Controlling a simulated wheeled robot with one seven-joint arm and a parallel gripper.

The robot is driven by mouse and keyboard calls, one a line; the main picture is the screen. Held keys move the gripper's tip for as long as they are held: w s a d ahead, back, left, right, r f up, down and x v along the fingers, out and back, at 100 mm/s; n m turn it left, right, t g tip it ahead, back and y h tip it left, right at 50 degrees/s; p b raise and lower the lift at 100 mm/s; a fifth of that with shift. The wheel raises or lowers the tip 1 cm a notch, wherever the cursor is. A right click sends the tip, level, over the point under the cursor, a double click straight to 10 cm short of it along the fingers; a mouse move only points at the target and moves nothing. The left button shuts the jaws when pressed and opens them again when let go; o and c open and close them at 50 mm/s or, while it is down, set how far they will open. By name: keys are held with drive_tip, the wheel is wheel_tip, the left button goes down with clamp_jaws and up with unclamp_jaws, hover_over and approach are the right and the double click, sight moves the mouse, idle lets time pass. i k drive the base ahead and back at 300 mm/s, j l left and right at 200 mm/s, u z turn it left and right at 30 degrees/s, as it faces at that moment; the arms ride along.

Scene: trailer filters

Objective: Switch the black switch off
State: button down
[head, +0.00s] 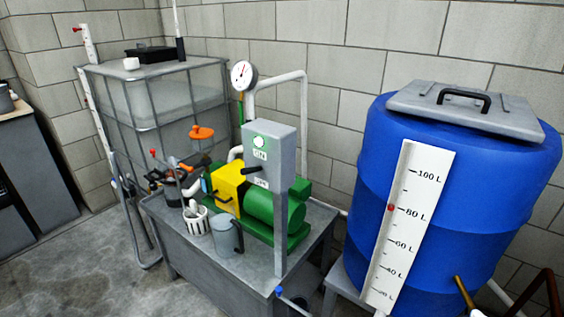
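A grey switch box (281,150) stands on a post at the front edge of the metal bench in the head view. A black switch lever (251,171) sticks out from its front towards the left, between an upper label (260,154) and a lower label (261,183). The labels are small and hard to read; the upper one looks like "ON". My gripper is not in view.
A green and yellow pump (272,210) sits on the metal bench (262,262) behind the post. A grey jug (226,236) and a white basket (195,221) stand left of it. A big blue barrel (478,190) stands right. Floor is clear at lower left.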

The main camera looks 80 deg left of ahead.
sight(245, 171)
drive_tip(key=u, duration=2.5)
